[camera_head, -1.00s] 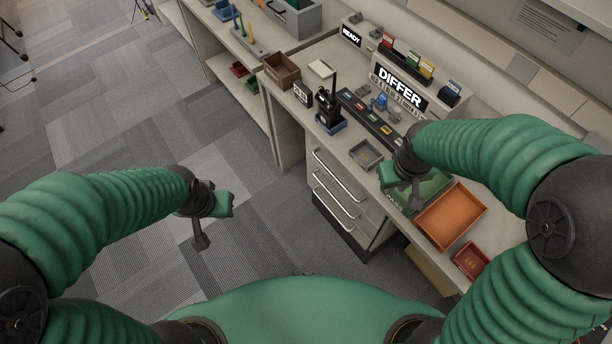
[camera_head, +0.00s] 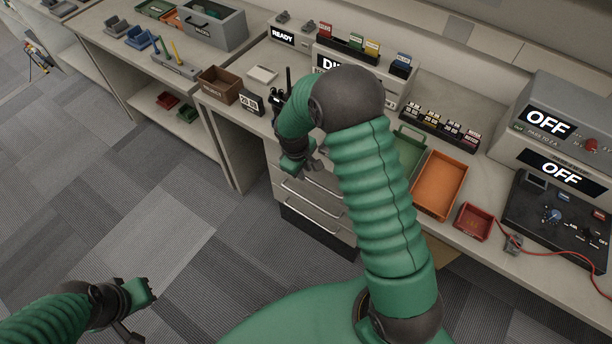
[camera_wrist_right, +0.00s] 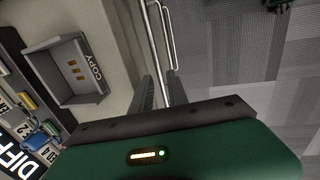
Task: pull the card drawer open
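The drawer unit (camera_head: 320,228) under the desk has several stacked drawers with long metal bar handles (camera_head: 312,211); their fronts look closed. I cannot read which is the card drawer. My right gripper (camera_head: 316,164) is at the upper drawers, pointing down, and my arm hides part of their fronts. In the right wrist view its two dark fingers (camera_wrist_right: 156,92) are apart and empty, with a bar handle (camera_wrist_right: 153,45) lined up with the gap; whether the bar is between them is unclear. My left gripper (camera_head: 142,296) is over the floor, away from the desk.
A grey COPY tray (camera_wrist_right: 68,72) lies on the desk near the right gripper. An orange tray (camera_head: 440,184), a green tray (camera_head: 405,150) and a red tray (camera_head: 473,222) stand along the desk's front edge. The floor (camera_head: 170,215) before the drawers is open.

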